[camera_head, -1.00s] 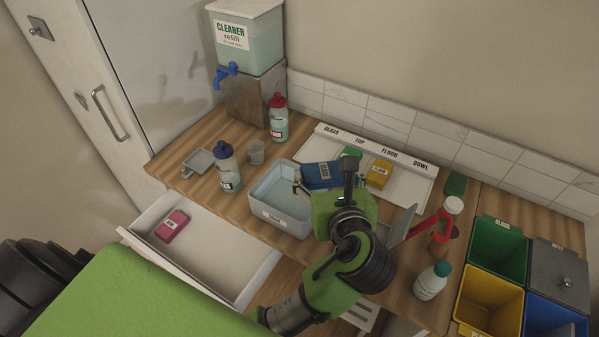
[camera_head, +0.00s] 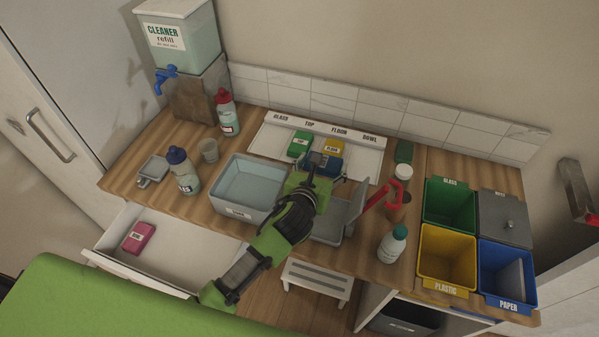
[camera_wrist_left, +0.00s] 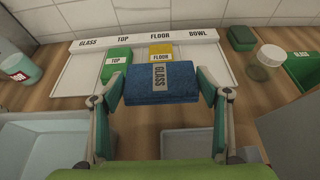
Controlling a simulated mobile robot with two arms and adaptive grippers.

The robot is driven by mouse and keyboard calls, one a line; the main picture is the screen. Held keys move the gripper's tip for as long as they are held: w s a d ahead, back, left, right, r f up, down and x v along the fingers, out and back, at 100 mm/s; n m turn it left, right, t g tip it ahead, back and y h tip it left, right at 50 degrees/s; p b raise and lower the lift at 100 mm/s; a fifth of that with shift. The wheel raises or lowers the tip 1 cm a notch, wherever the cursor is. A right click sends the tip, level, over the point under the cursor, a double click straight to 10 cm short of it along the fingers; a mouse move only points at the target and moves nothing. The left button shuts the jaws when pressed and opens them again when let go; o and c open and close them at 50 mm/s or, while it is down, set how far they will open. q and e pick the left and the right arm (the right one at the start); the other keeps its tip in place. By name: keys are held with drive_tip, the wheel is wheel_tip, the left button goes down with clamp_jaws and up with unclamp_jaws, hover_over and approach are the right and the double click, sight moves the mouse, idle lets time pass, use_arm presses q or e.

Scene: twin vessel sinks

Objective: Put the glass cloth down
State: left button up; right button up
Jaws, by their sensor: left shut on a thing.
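The blue glass cloth (camera_wrist_left: 160,82), labelled GLASS, is between the two fingers of my left gripper (camera_wrist_left: 158,92), which is shut on it. In the head view the cloth (camera_head: 324,163) shows partly behind the gripper (camera_head: 316,172), in front of the yellow cloth. The white labelled tray (camera_wrist_left: 85,75) lies beyond, marked GLASS, TOP, FLOOR, BOWL. Its GLASS part at the left is bare. A green cloth (camera_wrist_left: 116,63) lies under TOP and a yellow cloth (camera_wrist_left: 161,52) under FLOOR. The held cloth appears above the tray's front edge; its exact height is unclear. My right gripper is out of view.
An open drawer (camera_head: 165,245) holds a pink cloth (camera_head: 138,237).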

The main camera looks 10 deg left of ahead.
use_arm(q)
wheel_tip(320, 180, down, 7)
drive_tip(key=shift+r, duration=0.15)
drive_tip(key=shift+b, duration=0.35)
drive_tip(key=o, duration=0.7)
